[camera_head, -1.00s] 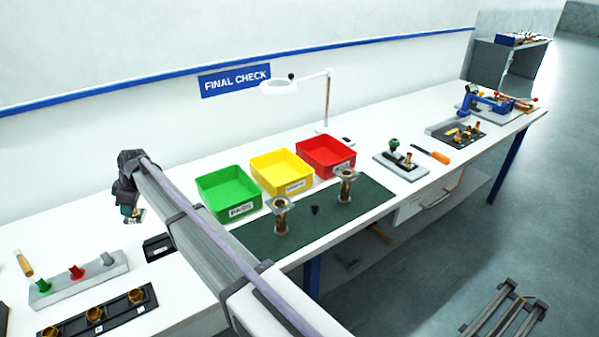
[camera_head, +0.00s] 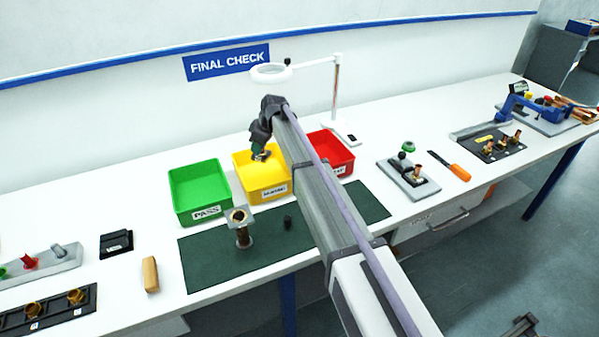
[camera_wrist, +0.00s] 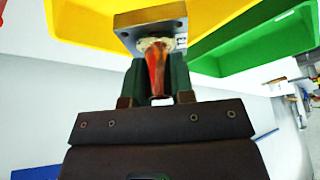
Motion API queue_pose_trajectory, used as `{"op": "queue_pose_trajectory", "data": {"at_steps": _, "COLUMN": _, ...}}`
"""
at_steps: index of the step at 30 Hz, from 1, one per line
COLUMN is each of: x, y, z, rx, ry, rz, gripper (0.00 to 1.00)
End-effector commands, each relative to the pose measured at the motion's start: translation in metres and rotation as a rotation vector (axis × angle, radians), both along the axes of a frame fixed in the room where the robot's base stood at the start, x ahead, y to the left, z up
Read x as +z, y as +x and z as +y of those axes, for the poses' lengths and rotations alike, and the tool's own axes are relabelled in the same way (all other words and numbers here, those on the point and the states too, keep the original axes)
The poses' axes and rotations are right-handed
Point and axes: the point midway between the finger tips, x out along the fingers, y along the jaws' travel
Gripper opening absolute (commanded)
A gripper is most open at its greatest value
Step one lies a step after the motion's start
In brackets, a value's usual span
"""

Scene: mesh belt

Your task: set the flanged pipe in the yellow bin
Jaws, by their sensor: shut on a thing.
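My gripper (camera_head: 260,154) is over the yellow bin (camera_head: 265,190) in the head view, close to its rim. In the wrist view its dark green fingers (camera_wrist: 160,80) are shut on the copper-coloured flanged pipe (camera_wrist: 157,62). The pipe's square grey flange (camera_wrist: 150,24) faces away from the palm, towards the yellow bin (camera_wrist: 90,25). The pipe's height above the bin floor is hard to tell. The bin's inside is partly hidden by my gripper and arm.
The green bin (camera_head: 200,190) stands left of the yellow bin and the red bin (camera_head: 335,150) right, partly behind my arm. Another flanged pipe (camera_head: 242,228) and a small black part (camera_head: 287,222) stand on the green mat (camera_head: 205,265). A magnifier lamp (camera_head: 270,73) rises behind.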

Motion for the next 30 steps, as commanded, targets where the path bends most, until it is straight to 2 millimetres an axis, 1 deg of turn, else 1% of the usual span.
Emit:
{"op": "queue_pose_trajectory", "data": {"at_steps": 5, "x": -0.002, "y": 0.0, "z": 0.001, "rx": -0.002, "ry": 0.001, "rz": 0.0, "gripper": 0.0}}
{"op": "queue_pose_trajectory", "data": {"at_steps": 8, "x": -0.018, "y": 0.0, "z": 0.001, "rx": -0.003, "ry": 0.001, "rz": 0.001, "gripper": 0.0}}
{"op": "queue_pose_trajectory", "data": {"at_steps": 12, "x": -0.054, "y": 0.0, "z": 0.001, "rx": -0.003, "ry": 0.001, "rz": 0.001, "gripper": 0.0}}
{"op": "queue_pose_trajectory", "data": {"at_steps": 13, "x": -0.061, "y": 0.0, "z": 0.001, "rx": -0.003, "ry": 0.001, "rz": 0.001, "gripper": 0.0}}
{"op": "queue_pose_trajectory", "data": {"at_steps": 15, "x": -0.068, "y": 0.0, "z": 0.001, "rx": -0.003, "ry": 0.001, "rz": 0.001, "gripper": 0.0}}
{"op": "queue_pose_trajectory", "data": {"at_steps": 18, "x": -0.065, "y": 0.0, "z": 0.001, "rx": -0.003, "ry": 0.001, "rz": 0.001, "gripper": 0.0}}
{"op": "queue_pose_trajectory", "data": {"at_steps": 20, "x": -0.069, "y": 0.0, "z": 0.001, "rx": -0.003, "ry": 0.001, "rz": 0.001, "gripper": 0.0}}
{"op": "queue_pose_trajectory", "data": {"at_steps": 24, "x": -0.098, "y": 0.0, "z": 0.001, "rx": -0.003, "ry": 0.001, "rz": 0.001, "gripper": 0.0}}
{"op": "queue_pose_trajectory", "data": {"at_steps": 25, "x": -0.103, "y": 0.0, "z": 0.001, "rx": -0.003, "ry": 0.001, "rz": 0.001, "gripper": 0.0}}
{"op": "queue_pose_trajectory", "data": {"at_steps": 27, "x": -0.105, "y": 0.0, "z": 0.001, "rx": -0.003, "ry": 0.001, "rz": 0.001, "gripper": 0.0}}
{"op": "queue_pose_trajectory", "data": {"at_steps": 30, "x": -0.1, "y": 0.0, "z": 0.001, "rx": -0.003, "ry": 0.001, "rz": 0.001, "gripper": 0.0}}
